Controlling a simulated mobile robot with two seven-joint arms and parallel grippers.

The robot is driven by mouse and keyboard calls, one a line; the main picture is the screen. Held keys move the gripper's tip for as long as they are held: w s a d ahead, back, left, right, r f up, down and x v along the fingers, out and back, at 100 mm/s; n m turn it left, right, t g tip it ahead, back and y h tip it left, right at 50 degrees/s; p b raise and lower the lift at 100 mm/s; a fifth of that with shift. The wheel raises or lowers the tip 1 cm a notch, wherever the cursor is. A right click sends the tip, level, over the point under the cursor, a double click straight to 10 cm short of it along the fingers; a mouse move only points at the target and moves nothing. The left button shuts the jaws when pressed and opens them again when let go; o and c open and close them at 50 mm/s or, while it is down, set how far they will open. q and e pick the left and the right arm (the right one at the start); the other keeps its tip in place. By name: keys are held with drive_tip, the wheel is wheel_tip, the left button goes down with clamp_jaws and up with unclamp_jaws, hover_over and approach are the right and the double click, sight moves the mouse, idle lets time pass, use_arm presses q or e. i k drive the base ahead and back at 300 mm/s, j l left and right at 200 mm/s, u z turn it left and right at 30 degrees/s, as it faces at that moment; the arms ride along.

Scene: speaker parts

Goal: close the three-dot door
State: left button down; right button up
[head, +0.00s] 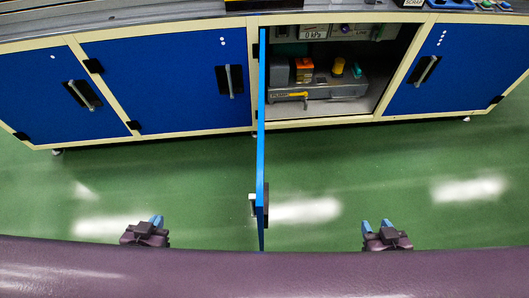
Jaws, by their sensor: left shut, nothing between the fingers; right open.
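One cabinet door (261,150) stands wide open, seen almost edge-on and pointing straight out toward me. Its face is too foreshortened to show any dots. Its handle (252,204) is near its free end, on the left side. The open compartment (330,108) is to the door's right. My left gripper (157,221) is shut and empty, low in the view to the left of the door. My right gripper (376,226) is open and empty, low in the view to the door's right. Neither gripper touches the door.
Shut blue doors with one dot (45,105) and two dots (165,85) are to the left; another shut door (440,75) with several dots is to the right. Grey equipment (325,90) sits inside the compartment. The green floor (400,170) is clear.

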sight(260, 208)
drive_tip(key=j+z, duration=0.7)
drive_tip(key=j, duration=0.4)
drive_tip(key=i+j+z, duration=0.1)
drive_tip(key=j, duration=0.3)
drive_tip(key=z, duration=0.35)
drive_tip(key=j+z, duration=0.35)
drive_tip(key=k+j+z, duration=0.15)
drive_tip(key=j+z, duration=0.2)
drive_tip(key=k+j+z, duration=0.1)
drive_tip(key=j, duration=0.2)
drive_tip(key=k+j+z, duration=0.15)
drive_tip(key=j, duration=0.15)
drive_tip(key=k+j+z, duration=0.1)
drive_tip(key=j, duration=0.2)
drive_tip(key=k+j, duration=0.25)
drive_tip(key=j, duration=0.15)
drive_tip(key=k+j+z, duration=0.1)
drive_tip(key=j, duration=0.3)
drive_tip(key=k+j, duration=0.2)
drive_tip(key=j, duration=0.2)
drive_tip(key=k+j, duration=0.2)
drive_tip(key=j, duration=0.15)
drive_tip(key=i+j, duration=0.15)
drive_tip(key=j+z, duration=0.05)
drive_tip(key=j, duration=0.05)
